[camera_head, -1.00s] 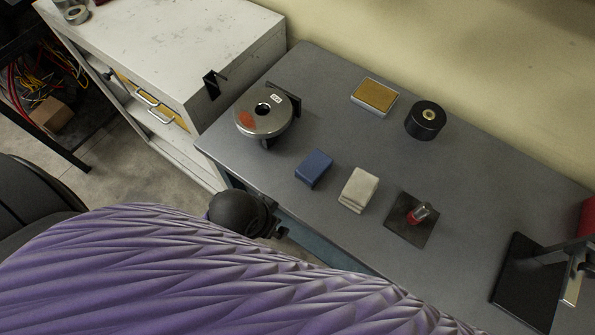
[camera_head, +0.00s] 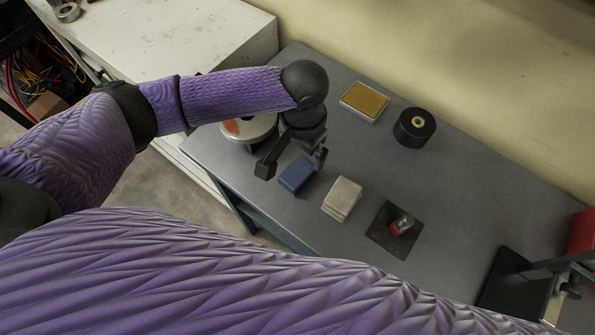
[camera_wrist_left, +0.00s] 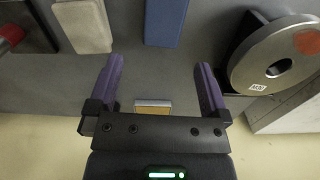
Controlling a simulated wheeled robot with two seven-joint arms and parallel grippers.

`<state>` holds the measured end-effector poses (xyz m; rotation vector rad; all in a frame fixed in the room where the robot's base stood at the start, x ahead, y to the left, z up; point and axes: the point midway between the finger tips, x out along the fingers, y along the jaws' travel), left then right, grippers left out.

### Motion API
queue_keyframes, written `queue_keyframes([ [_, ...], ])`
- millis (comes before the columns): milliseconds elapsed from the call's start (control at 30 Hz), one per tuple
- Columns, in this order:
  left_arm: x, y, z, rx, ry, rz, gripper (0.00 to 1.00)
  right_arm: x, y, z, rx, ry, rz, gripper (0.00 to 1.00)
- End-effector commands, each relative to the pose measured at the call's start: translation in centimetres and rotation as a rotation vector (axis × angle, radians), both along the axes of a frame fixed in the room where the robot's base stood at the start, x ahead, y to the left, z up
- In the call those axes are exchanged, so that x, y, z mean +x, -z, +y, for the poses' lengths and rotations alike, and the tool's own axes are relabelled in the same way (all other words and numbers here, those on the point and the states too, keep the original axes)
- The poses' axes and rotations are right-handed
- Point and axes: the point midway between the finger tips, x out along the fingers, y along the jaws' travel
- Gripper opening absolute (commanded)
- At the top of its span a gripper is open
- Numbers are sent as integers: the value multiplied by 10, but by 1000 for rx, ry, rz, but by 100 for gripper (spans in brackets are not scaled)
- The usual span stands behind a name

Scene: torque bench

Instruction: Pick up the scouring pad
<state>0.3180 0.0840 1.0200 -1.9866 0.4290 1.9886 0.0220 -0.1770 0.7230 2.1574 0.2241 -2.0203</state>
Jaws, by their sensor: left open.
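No item is labelled as the scouring pad, and I cannot tell for certain which one it is. A blue block (camera_head: 296,174) lies on the grey bench and also shows in the left wrist view (camera_wrist_left: 166,20). A pale beige, layered-looking block (camera_head: 342,199) lies to its right. A flat piece with a tan top and light edges (camera_head: 365,101) lies farther back. My left gripper (camera_head: 293,163) is open and empty over the bench at the blue block. In the left wrist view its fingers (camera_wrist_left: 160,64) stand apart, with the blue block beyond their tips. My right gripper is out of view.
A metal disc (camera_head: 250,128) stands at the left, partly hidden by my arm. A black cylinder (camera_head: 414,128) stands at the back. A dark plate with a red-based metal post (camera_head: 396,229) lies to the right. A black stand (camera_head: 508,283) is at far right. Bench is clear mid-right.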

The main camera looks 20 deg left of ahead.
Motion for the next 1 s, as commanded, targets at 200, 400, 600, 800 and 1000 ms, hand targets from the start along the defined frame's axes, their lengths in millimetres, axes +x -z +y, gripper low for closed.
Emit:
queue_keyframes([
  [200, 0, 41, 2, 4, -4, 2, 100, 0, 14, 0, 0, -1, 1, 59],
  [400, -2, 82, 6, 3, 0, 2, 100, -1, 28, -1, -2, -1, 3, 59],
  [600, -2, 93, 5, 1, 1, 0, 100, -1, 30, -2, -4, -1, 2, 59],
  [800, -2, 92, 5, 1, 2, 0, 83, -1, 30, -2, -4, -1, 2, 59],
  [1000, -2, 91, 5, 1, 2, 0, 41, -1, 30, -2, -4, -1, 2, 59],
])
